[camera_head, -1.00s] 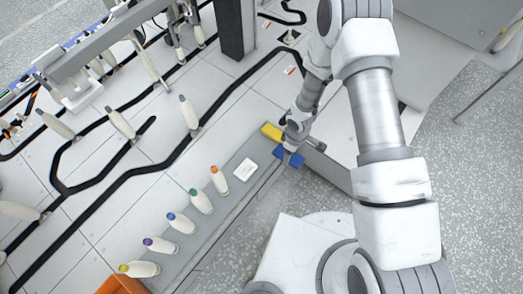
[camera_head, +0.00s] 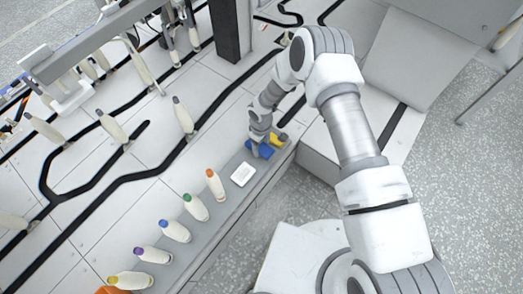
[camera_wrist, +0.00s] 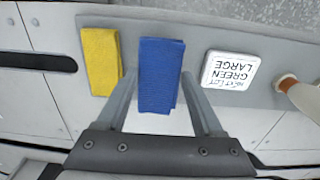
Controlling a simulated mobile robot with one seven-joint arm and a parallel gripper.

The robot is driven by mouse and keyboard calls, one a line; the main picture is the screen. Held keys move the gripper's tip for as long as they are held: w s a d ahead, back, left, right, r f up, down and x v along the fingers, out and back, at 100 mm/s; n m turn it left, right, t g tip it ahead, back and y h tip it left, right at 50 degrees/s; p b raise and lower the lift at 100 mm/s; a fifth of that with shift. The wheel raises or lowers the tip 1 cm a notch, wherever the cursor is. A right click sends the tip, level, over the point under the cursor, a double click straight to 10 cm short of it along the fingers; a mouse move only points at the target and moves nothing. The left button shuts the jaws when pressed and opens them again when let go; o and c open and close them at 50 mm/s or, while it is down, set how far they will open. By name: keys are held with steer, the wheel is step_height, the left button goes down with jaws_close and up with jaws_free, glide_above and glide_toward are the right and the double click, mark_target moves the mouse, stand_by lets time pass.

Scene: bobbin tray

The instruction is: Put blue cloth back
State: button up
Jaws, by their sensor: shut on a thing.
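The blue cloth (camera_head: 262,150) is a small folded rectangle at the grey ledge, between the yellow cloth (camera_head: 279,140) and a white card (camera_head: 243,174). My gripper (camera_head: 258,138) is shut on it. In the wrist view the blue cloth (camera_wrist: 161,75) lies between the two fingers of my gripper (camera_wrist: 158,82), its long side running along them. The yellow cloth (camera_wrist: 101,62) lies flat on the ledge to the left there, apart from the blue one. I cannot tell whether the blue cloth touches the ledge.
The grey ledge (camera_head: 225,205) carries a row of several bobbins with coloured tips, the orange-tipped one (camera_head: 215,184) nearest the card. A dark post (camera_head: 229,30) stands behind. An orange bin (camera_head: 112,290) shows at the bottom.

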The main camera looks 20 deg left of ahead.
mark_target(261, 147)
step_height(261, 147, down, 4)
steer(key=shift+r+b, duration=0.25)
steer(key=shift+b, duration=0.35)
steer(key=o, duration=1.2)
steer(key=shift+r, duration=0.1)
step_height(261, 147, up, 12)
steer(key=p, duration=0.4)
